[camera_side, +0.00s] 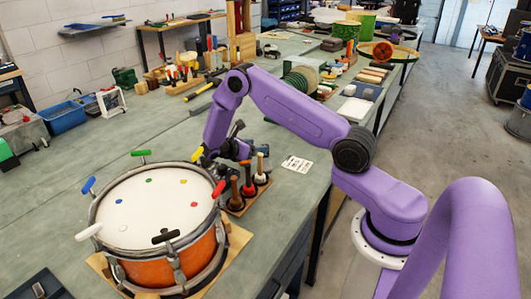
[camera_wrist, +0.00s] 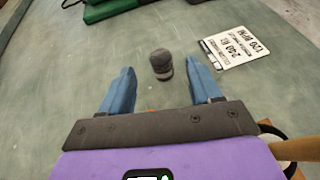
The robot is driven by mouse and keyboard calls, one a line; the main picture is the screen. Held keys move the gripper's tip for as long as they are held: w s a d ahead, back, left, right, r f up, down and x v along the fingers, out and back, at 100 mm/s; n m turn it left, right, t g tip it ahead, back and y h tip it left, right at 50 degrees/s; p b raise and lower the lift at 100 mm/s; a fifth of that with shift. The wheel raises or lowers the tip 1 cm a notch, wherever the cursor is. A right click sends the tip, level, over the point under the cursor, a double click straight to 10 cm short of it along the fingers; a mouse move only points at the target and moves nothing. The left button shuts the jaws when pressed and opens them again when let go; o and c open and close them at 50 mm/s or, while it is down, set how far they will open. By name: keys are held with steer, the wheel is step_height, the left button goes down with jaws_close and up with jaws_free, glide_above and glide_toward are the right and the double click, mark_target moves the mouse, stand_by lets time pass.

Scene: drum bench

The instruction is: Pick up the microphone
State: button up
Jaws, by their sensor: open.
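The microphone (camera_wrist: 160,63) appears to be the small, dark grey, rounded object standing on the bench in the wrist view. It lies ahead of my gripper, between the lines of its two blue fingers, with clear bench on both sides. My gripper (camera_wrist: 160,80) is open, and nothing shows held between its fingers. In the side view my gripper (camera_side: 236,150) is low over the bench behind the drum. I cannot make out the microphone clearly there.
A white printed card (camera_wrist: 230,47) lies right of the microphone. A green case (camera_wrist: 110,8) is at the top left. The orange drum (camera_side: 165,262) with coloured clips stands close by in the side view, beside a wooden rack (camera_side: 238,208) of upright handled tools.

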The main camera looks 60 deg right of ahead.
mark_target(266, 144)
steer(key=shift+x, duration=3.15)
steer(key=c, duration=1)
